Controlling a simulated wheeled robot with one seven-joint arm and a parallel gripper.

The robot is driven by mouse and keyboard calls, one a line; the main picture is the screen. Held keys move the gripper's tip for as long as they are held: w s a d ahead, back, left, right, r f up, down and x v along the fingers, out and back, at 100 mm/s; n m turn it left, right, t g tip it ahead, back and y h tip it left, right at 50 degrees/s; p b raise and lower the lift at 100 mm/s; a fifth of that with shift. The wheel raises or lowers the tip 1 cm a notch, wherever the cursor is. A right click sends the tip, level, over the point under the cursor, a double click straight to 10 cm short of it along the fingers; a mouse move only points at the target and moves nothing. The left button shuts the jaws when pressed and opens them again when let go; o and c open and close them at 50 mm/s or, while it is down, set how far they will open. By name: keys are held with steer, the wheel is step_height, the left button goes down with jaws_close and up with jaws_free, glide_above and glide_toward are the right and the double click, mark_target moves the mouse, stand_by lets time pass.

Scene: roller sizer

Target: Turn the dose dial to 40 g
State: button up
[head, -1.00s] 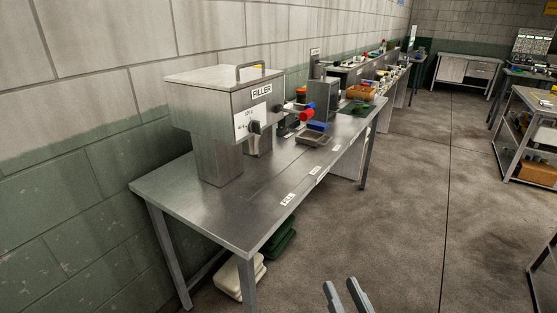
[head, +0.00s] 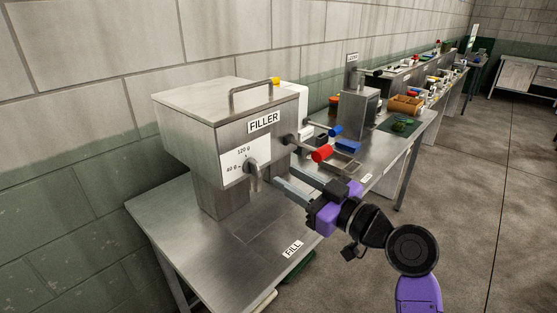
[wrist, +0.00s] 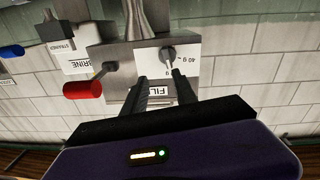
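The filler (head: 225,125) is a grey metal box on a bench, with a white dose plate (head: 238,156) marked 120 g and 40 g on its front. The grey dose dial (head: 253,172) sits at the plate's right edge; its exact setting is too small to tell. My gripper (head: 283,174) is just right of the dial, fingers apart and pointing at it. In the wrist view, the picture is turned over; the dial (wrist: 168,52) is beyond the fingertips (wrist: 160,76), nearer the right finger. Nothing is between the fingers.
A red-ended lever (head: 321,153) sticks out of the filler just above my gripper, and shows left of the fingers in the wrist view (wrist: 82,90). A blue-ended lever (head: 336,131) is behind it. The bench front (head: 270,240) below the dial is clear.

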mark_target(258, 170)
steer(key=shift+n+g, duration=0.5)
steer(key=shift+n, duration=0.2)
steer(key=shift+s+a+f+p+x, duration=0.15)
steer(key=shift+p+x, duration=0.25)
steer(key=shift+x, duration=0.9)
steer(key=shift+s+a+p+x, duration=0.15)
steer(key=shift+p+x, duration=0.25)
steer(key=shift+x, duration=0.9)
steer(key=shift+s+a+f+p+x, duration=0.15)
steer(key=shift+p+x, duration=0.25)
steer(key=shift+x, duration=0.9)
steer(key=shift+c, duration=0.4)
steer(key=shift+d, duration=0.1)
jaws_close()
